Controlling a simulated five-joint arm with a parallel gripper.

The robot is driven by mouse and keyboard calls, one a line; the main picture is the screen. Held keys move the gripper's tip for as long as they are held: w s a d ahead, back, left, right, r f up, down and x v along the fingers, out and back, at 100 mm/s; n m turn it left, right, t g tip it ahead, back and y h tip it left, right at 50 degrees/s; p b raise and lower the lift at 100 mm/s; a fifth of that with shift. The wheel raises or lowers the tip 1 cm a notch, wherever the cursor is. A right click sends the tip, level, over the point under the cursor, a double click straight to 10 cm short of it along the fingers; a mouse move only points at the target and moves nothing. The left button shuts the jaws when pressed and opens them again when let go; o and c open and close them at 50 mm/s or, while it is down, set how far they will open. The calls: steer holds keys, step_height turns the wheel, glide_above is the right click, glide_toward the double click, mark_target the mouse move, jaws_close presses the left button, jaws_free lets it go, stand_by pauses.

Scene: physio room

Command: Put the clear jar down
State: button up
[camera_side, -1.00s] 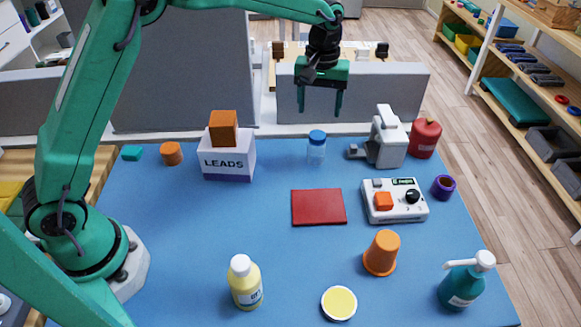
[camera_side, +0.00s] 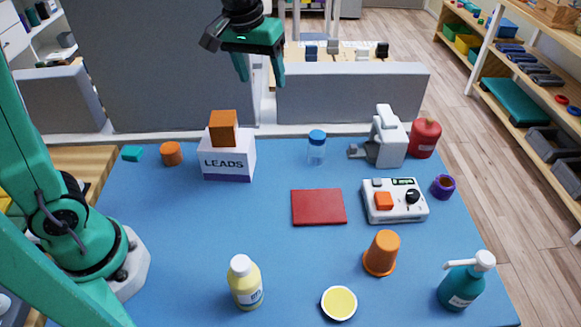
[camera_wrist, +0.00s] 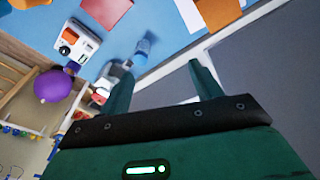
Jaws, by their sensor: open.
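The clear jar (camera_side: 316,150) has a blue lid and stands upright on the blue table mat, toward the back, left of a grey-white device. It also shows in the wrist view (camera_wrist: 142,47). My gripper (camera_side: 261,82) is high above the back edge of the table, up and to the left of the jar. Its two green fingers are apart with nothing between them. In the wrist view the open fingers (camera_wrist: 160,82) show bare, with the jar beyond them.
A LEADS box (camera_side: 228,164) with an orange block (camera_side: 223,128) on top stands left of the jar. The grey-white device (camera_side: 386,142) and a red container (camera_side: 424,139) stand right. A red pad (camera_side: 319,207) lies in front. The mat (camera_side: 200,240) is clear at front left.

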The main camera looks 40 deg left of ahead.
steer(key=s+a+m+t, duration=0.1)
steer(key=s+a, duration=0.1)
steer(key=s, duration=0.7)
steer(key=s+a+f+m+t, duration=0.1)
steer(key=s+a+m+t, duration=0.1)
steer(key=s, duration=0.7)
steer(key=shift+s+a+m, duration=0.3)
steer(key=shift+s, duration=0.05)
